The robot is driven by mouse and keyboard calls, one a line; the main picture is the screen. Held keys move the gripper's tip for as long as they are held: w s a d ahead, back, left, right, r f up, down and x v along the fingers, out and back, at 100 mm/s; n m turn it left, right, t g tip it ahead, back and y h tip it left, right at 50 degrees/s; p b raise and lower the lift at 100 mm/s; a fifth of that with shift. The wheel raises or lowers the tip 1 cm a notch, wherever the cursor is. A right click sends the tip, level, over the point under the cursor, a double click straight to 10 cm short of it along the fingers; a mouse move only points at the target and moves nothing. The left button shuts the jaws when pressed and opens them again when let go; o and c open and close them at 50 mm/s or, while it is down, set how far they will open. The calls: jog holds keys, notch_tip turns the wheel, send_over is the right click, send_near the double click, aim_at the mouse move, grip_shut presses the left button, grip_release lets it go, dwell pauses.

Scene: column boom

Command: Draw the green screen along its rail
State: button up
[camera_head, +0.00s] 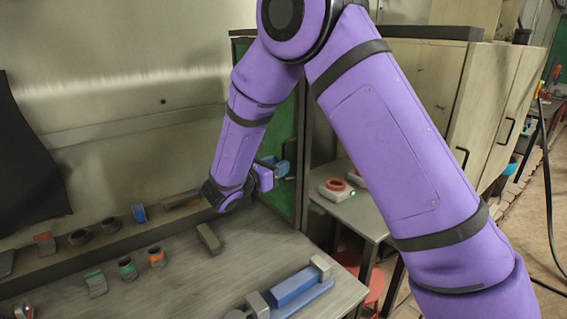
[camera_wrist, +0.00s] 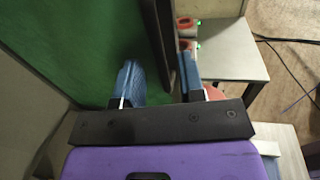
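The green screen (camera_head: 283,128) stands upright at the right end of the workbench. It has a dark edge and is partly hidden behind my arm. In the wrist view its green face (camera_wrist: 75,40) fills the left side, and a dark upright bar (camera_wrist: 158,35) runs along its right edge. My gripper (camera_head: 281,167) is at the screen's edge, at about mid-height. In the wrist view my gripper's (camera_wrist: 160,75) blue fingers are spread, one on each side of the dark bar. The right finger looks close to the bar; I cannot tell whether it touches. The rail is not clearly visible.
The workbench (camera_head: 190,265) holds several small parts and a blue-grey vise (camera_head: 292,287). Right of the screen, a small side table (camera_head: 352,208) carries a red-topped device (camera_head: 336,187). A red stool (camera_head: 372,285) stands below. Beige cabinets (camera_head: 470,90) stand behind.

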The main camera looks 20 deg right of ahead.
jog(key=shift+x, duration=1.45)
grip_shut()
